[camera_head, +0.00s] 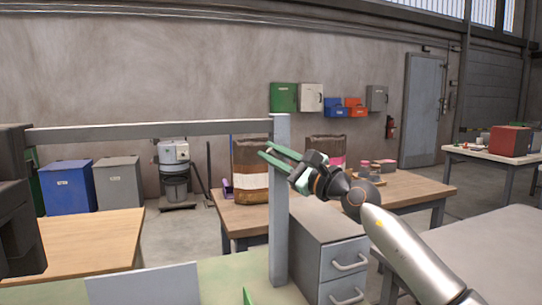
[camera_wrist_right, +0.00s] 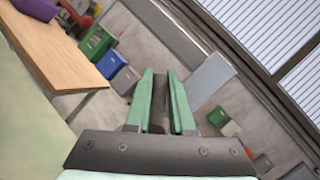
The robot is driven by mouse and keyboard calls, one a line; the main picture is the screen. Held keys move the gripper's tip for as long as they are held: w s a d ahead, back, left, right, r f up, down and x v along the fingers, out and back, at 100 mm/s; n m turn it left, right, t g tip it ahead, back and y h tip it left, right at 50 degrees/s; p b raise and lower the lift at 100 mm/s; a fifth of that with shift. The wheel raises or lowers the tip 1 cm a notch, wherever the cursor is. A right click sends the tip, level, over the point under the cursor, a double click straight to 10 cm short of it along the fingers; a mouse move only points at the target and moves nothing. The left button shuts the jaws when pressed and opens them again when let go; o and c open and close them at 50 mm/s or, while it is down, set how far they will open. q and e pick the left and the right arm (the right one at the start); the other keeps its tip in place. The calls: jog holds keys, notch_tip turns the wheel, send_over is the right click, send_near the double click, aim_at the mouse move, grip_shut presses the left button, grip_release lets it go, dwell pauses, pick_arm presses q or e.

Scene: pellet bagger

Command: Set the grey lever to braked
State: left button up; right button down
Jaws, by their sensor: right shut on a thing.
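My right gripper (camera_head: 265,149) reaches in from the right. Its green fingers cross in front of the upper part of a grey upright post (camera_head: 279,215). In the right wrist view, the gripper (camera_wrist_right: 160,75) has its two fingers close together with a dark grey strip between them. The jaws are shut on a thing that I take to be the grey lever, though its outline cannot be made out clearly. The lever's position marks do not show. My left gripper is not in view.
A grey rail (camera_head: 150,130) runs left from the post. Behind are a workbench (camera_head: 405,190) with a brown-and-white bag (camera_head: 252,180) and a grey drawer unit (camera_head: 325,235). A wooden table (camera_head: 85,240) stands left, and a grey tabletop (camera_head: 480,245) right. A small green tip shows at the bottom edge.

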jog(key=c, duration=1.1)
grip_release()
jog(key=o, duration=0.3)
